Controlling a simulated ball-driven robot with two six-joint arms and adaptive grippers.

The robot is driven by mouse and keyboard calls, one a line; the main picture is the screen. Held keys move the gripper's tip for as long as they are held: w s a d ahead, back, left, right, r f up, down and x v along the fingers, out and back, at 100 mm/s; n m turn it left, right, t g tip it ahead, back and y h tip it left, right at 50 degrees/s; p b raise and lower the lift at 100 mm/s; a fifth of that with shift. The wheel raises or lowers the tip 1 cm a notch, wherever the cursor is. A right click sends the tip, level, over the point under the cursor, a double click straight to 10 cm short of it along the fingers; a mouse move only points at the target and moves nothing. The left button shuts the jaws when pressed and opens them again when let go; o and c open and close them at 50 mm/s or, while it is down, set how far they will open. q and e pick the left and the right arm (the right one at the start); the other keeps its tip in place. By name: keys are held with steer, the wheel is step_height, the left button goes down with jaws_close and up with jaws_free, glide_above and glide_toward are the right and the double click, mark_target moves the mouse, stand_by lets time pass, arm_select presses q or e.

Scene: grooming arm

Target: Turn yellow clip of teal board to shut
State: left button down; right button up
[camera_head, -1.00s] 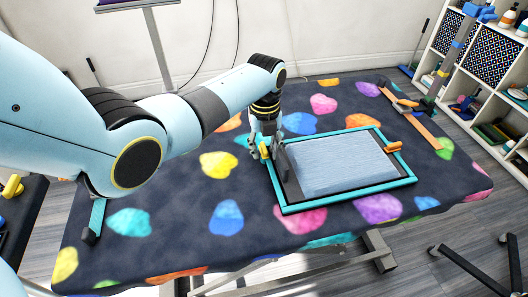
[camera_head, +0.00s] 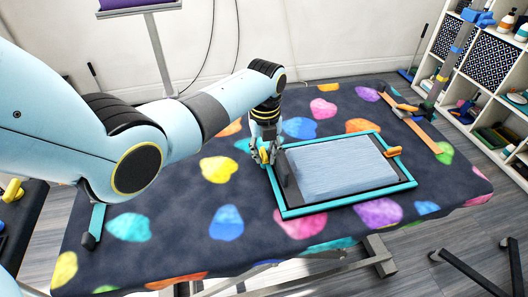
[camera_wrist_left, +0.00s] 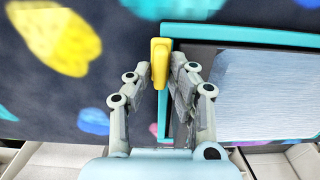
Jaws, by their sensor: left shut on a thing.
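The teal board (camera_head: 345,206) is a teal-rimmed frame around a dark panel and a pale blue-grey sheet, lying flat on the table. A yellow clip (camera_head: 264,154) is at its left edge; in the left wrist view the clip (camera_wrist_left: 160,62) stands lengthwise along the teal rim. My left gripper (camera_head: 262,158) is down at this clip, its fingers (camera_wrist_left: 161,85) on either side and shut on it. A second, orange-yellow clip (camera_head: 393,152) sits at the board's right edge, pointing out across the rim. My right gripper is not in view.
The table (camera_head: 180,225) has a dark cover with coloured hearts. White shelves (camera_head: 500,80) are at the right.

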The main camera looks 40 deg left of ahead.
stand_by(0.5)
arm_select(q)
steer(key=shift+r+m+p, duration=0.1)
steer(key=shift+m+p, duration=0.2)
steer(key=shift+m, duration=1.1)
steer(key=shift+p, duration=0.3)
steer(key=shift+m, duration=0.7)
steer(key=shift+m+p, duration=0.4)
steer(key=shift+m, duration=0.3)
steer(key=c, duration=1.2)
jaws_free()
steer(key=shift+c, duration=0.2)
